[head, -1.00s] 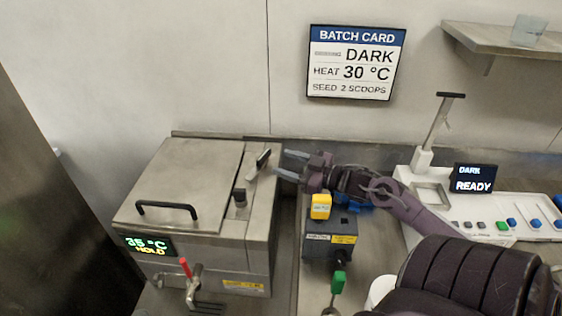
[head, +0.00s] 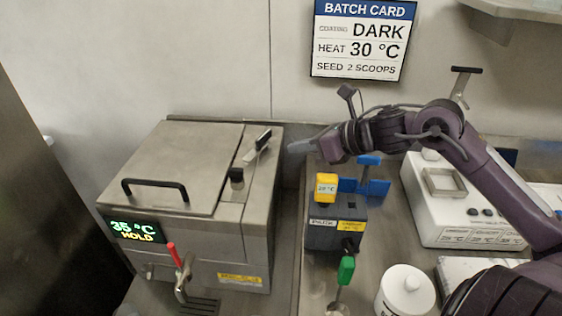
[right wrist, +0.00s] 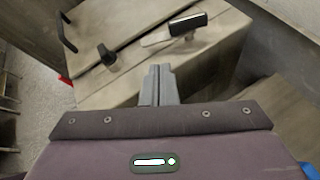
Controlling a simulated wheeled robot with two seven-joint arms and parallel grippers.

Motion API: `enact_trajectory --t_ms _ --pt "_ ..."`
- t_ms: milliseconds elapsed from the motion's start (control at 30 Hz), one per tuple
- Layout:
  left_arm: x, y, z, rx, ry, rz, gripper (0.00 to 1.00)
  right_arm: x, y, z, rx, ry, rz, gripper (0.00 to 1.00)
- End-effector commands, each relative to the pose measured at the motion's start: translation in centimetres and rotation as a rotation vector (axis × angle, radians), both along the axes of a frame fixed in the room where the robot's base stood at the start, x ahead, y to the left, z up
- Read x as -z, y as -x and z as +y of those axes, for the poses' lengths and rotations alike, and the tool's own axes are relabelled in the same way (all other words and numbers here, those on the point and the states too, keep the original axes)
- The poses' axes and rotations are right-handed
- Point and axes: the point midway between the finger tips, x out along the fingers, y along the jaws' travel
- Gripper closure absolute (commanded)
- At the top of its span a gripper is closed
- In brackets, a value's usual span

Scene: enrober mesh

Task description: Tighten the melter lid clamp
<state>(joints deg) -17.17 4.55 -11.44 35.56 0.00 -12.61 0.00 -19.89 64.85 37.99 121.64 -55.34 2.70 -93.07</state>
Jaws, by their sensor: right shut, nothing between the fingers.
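The melter (head: 190,240) is a steel box at the left with a flat lid (head: 180,160). Its clamp lever (head: 261,141), a metal bar with a black grip, is at the lid's right back side. The lever also shows in the right wrist view (right wrist: 186,26), lying at a slant. A black knob (head: 236,177) stands in front of it. My right gripper (head: 290,147) is just right of the lever, apart from it. In the right wrist view its fingers (right wrist: 158,72) are together and empty, pointing at the melter's top edge. My left gripper is not in view.
A red-handled tap (head: 172,255) is on the melter's front. A white lidded jar (head: 406,290) and a white machine (head: 460,200) are further right. A batch card (head: 361,40) hangs above.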

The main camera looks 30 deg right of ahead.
Motion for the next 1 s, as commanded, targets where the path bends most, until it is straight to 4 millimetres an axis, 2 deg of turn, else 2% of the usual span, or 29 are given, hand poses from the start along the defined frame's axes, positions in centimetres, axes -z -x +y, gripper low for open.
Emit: enact_trajectory --t_ms 100,200,1000 --pt "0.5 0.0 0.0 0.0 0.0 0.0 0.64 0.1 0.3 0.2 -0.06 0.128 -0.048 1.0" --pt "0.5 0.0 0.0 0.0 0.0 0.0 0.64 0.1 0.3 0.3 -0.082 0.174 -0.064 1.0" --pt "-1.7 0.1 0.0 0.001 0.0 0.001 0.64 3.2 -4.9 3.3 -0.081 0.17 -0.069 1.0"
